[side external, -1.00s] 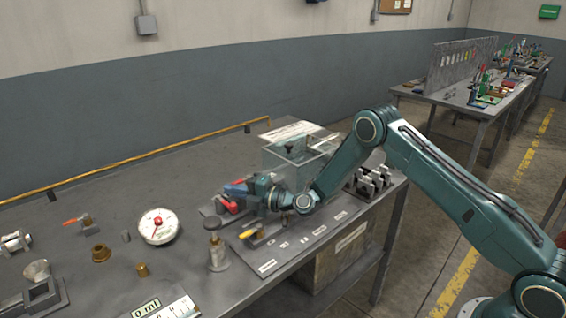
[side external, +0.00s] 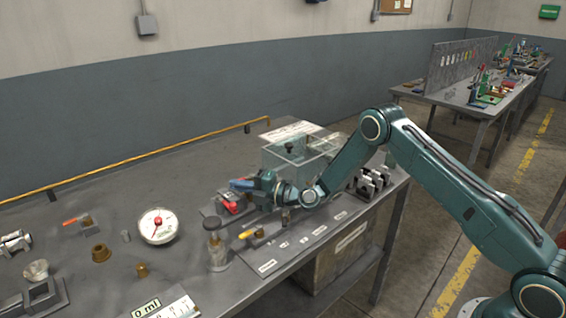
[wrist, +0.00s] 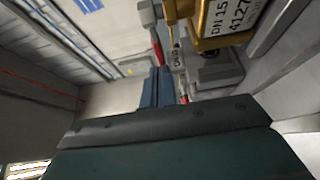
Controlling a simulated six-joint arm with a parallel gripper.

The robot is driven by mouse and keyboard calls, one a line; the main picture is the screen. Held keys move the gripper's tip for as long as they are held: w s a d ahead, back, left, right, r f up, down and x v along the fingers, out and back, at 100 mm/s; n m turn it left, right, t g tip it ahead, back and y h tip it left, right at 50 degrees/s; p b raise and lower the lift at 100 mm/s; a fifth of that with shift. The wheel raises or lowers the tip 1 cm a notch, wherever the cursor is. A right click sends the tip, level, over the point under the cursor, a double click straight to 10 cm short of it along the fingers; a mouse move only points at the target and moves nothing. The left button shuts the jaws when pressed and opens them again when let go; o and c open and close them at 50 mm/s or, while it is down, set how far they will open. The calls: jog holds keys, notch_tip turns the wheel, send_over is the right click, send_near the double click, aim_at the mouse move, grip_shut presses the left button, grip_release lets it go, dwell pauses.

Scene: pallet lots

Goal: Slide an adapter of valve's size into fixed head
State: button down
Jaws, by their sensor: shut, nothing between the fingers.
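My gripper (side external: 238,184) is shut and empty, over the right part of the bench beside a red-handled fixture (side external: 230,207). In the wrist view its blue fingers (wrist: 157,88) are together, close to a red part. A brass-coloured body (wrist: 212,22) there carries a white tag reading "DN 15"; I cannot tell if it is the valve or the fixed head. Two brass fittings, likely adapters, stand apart on the bench: a wider one (side external: 101,254) and a smaller one (side external: 142,270). A small valve (side external: 86,221) with an orange lever lies behind them. A yellow-levered valve (side external: 265,234) sits on the labelled plate.
A clear box (side external: 300,158) stands behind my gripper. Black clamps (side external: 370,181) stand at the right edge. The back left of the bench is clear.

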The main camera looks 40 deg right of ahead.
jog(key=shift+a, duration=0.15)
jog(key=shift+s+a+r, duration=0.1)
jog(key=shift+a, duration=0.3)
notch_tip(320, 180, up, 10)
jog(key=w+d, duration=0.1)
jog(key=d, duration=0.6)
jog(key=w+d, duration=0.1)
jog(key=d, duration=0.5)
jog(key=w+d, duration=0.1)
jog(key=d, duration=0.6)
jog(key=shift+w+d, duration=0.2)
jog(key=shift+d, duration=0.25)
